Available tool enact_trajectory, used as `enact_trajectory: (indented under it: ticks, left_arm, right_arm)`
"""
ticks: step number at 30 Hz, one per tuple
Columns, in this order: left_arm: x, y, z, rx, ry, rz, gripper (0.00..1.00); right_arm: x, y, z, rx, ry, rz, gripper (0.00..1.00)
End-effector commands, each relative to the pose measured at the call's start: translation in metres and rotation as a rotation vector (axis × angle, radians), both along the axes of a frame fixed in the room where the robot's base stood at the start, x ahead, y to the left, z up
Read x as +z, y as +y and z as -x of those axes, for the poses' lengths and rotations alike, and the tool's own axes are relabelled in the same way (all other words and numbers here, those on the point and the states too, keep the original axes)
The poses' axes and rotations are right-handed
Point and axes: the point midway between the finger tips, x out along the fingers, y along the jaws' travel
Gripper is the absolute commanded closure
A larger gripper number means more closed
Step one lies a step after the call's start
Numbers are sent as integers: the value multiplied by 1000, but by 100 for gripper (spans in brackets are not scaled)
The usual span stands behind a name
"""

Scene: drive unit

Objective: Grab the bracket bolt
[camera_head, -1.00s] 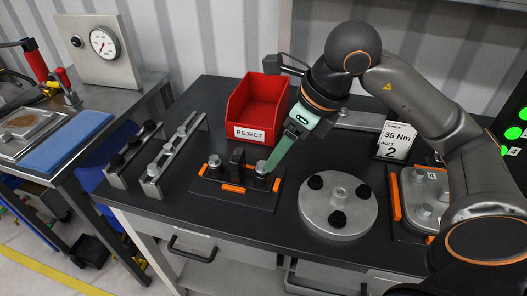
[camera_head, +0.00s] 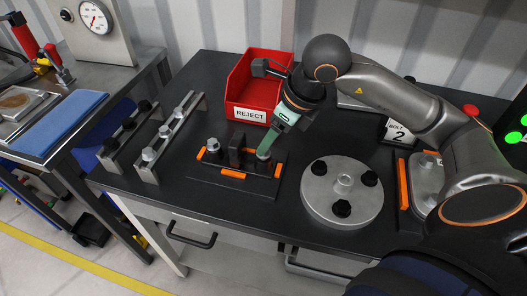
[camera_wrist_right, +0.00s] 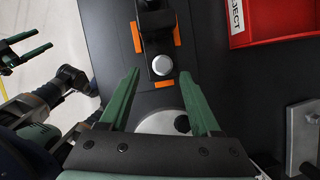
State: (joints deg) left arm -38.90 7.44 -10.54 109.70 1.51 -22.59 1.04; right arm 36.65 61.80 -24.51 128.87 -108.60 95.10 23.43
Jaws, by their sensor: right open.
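The bracket fixture (camera_head: 265,187) is a dark plate with orange tabs and a black upright bracket (camera_head: 235,150). A silver bolt (camera_head: 263,156) stands at its right end, and another silver-headed bolt (camera_head: 212,146) at its left. My right gripper (camera_head: 266,149) is at the right-end bolt, open, its green fingers partly covering it. In the right wrist view one round silver bolt head (camera_wrist_right: 162,65) lies between and just beyond the open fingertips (camera_wrist_right: 160,75); contact is not visible. My left gripper (camera_wrist_right: 43,40) shows open and empty at that view's left edge.
A red REJECT bin (camera_head: 242,88) stands behind the fixture. A round metal disc with black bolts (camera_head: 316,195) is to the right, and two bolt rails (camera_head: 172,135) to the left. A "BOLT 2" sign (camera_head: 398,134) stands at the right.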

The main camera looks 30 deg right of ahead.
Motion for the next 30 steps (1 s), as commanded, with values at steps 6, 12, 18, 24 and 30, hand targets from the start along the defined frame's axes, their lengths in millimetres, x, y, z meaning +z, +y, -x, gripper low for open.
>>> enact_trajectory:
  ticks: [6,12,18,24,30]
  left_arm:
    - [4,0,0,-1,1,-1,18]
    - [5,1,0,-1,1,-1,18]
    - [4,1,1,-1,2,-2,18]
    - [4,1,1,-1,2,-2,18]
    - [4,1,1,-1,2,-2,18]
  right_arm:
    - [-30,3,-14,1,5,-2,36]
    - [-39,4,-18,0,2,0,36]
    - [-39,4,-18,0,1,0,42]
    - [-39,4,-18,0,1,0,64]
    - [-38,4,-18,0,1,0,87]
